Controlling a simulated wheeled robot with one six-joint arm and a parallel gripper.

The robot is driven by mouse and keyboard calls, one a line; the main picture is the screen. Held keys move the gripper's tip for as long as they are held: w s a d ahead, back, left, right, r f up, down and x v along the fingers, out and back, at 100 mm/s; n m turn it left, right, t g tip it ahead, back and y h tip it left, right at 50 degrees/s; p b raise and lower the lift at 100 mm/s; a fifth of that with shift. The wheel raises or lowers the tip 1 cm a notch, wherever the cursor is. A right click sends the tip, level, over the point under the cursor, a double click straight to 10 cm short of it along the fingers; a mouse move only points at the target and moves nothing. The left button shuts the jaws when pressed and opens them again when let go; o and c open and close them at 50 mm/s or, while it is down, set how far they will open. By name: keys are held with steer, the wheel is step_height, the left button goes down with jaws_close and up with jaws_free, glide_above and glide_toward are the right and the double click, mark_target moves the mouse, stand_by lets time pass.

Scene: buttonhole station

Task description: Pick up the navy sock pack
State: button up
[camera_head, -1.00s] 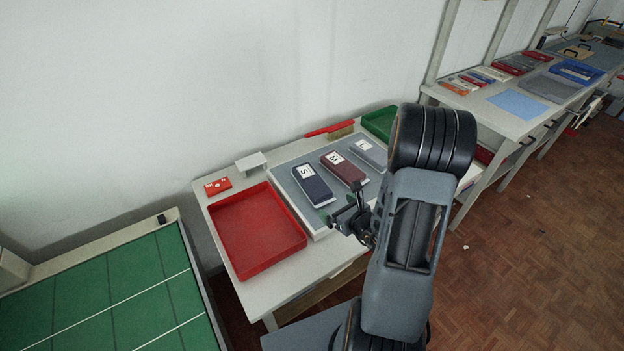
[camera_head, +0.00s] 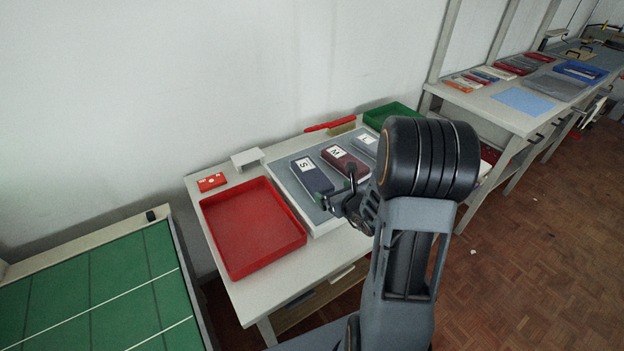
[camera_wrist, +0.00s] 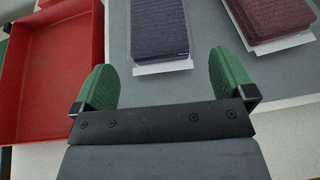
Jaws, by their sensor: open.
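The navy sock pack (camera_head: 312,175), with a white "S" label, lies flat on a grey mat in a shallow tray (camera_head: 283,184) on the table. In the wrist view the navy pack (camera_wrist: 159,28) is ahead of my gripper, its white card edge nearest. My gripper (camera_wrist: 165,82) has green finger pads spread apart with nothing between them. The pack lies beyond the fingertips, roughly centred between them. In the head view my gripper (camera_head: 337,201) is just right of and nearer than the navy pack, and my arm hides part of the tray's right side.
A maroon pack (camera_head: 342,160) labelled "M" lies right of the navy one; a grey pack (camera_head: 366,143) is beyond it. A red tray (camera_head: 252,226) stands at left, an empty green tray (camera_head: 388,113) behind. A small white stand (camera_head: 247,157) and red box (camera_head: 211,182) sit at the back.

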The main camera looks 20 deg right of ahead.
mark_target(324, 188)
steer(key=shift+p+x, duration=0.45)
steer(key=shift+x, duration=3)
steer(key=shift+s+a+f, duration=0.1)
steer(key=shift+a+f, duration=0.05)
steer(key=shift+c, duration=0.5)
steer(key=c, duration=0.6)
